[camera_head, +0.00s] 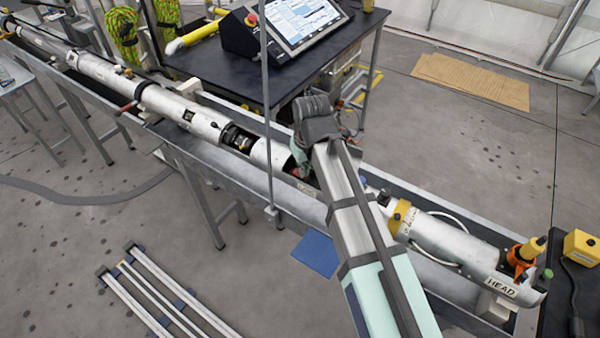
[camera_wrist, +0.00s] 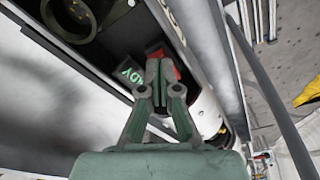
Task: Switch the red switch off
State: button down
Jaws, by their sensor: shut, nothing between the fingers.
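My gripper (camera_wrist: 158,66) is shut and empty in the wrist view, its fingertips close together over a dark recess in the long metal cylinder. A red part (camera_wrist: 177,72), probably the red switch, shows just right of the fingertips, mostly hidden behind them. I cannot tell whether the fingers touch it or which way it is set. Green lettering ending in "ADY" (camera_wrist: 131,73) sits left of the fingers. In the head view my gripper (camera_head: 300,168) is partly hidden by my arm, at the cylinder's opening; a small reddish patch shows beside it.
The long silver cylinder (camera_head: 185,112) lies in a metal trough (camera_head: 225,165) running across the view, with its end marked "HEAD" at lower right. A dark table with a monitor (camera_head: 298,22) stands behind. A thin vertical pole (camera_head: 266,110) rises near my arm.

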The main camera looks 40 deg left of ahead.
jog(key=shift+r+p, duration=2.45)
jog(key=shift+r, duration=1.05)
jog(key=shift+f, duration=0.1)
